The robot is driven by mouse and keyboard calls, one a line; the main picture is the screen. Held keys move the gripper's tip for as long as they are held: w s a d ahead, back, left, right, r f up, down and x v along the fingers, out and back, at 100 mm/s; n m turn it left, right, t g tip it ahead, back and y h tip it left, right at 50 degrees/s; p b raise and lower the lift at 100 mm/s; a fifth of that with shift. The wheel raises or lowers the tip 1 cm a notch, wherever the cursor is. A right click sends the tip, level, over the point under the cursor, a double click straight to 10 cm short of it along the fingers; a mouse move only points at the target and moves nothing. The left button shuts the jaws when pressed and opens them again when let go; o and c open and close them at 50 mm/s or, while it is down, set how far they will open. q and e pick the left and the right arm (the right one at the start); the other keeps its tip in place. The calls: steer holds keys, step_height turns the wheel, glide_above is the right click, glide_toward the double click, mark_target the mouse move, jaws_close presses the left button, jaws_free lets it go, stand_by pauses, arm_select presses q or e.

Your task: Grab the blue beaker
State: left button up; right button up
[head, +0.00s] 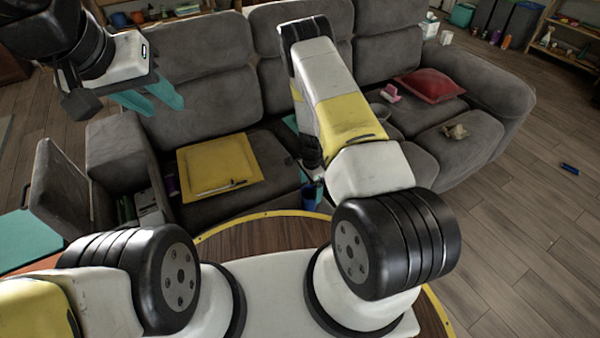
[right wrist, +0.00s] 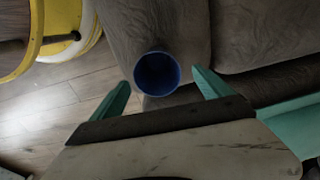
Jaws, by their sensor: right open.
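The blue beaker (right wrist: 157,73) is seen from above in the right wrist view, its round mouth facing the camera. It stands at the front edge of the grey sofa, between the two teal fingers of my right gripper (right wrist: 162,84). The fingers are open, with a gap to the beaker on both sides. In the head view the blue beaker (head: 312,191) shows partly below my right arm, which hides most of the right gripper. My left gripper (head: 160,104) is at the upper left in the head view, open and empty above the sofa.
The grey sofa (head: 200,52) fills the middle. A yellow board (head: 195,165) with a pen on it lies on the left seat. A red cushion (head: 430,86) and a pink object (head: 391,92) lie on the right. The wooden floor (head: 540,215) at right is mostly clear.

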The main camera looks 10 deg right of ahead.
steer(key=f, duration=0.6)
steer(key=shift+s+a+f, duration=0.2)
steer(key=shift+f, duration=0.15)
steer(key=c, duration=1.4)
steer(key=shift+r, duration=0.15)
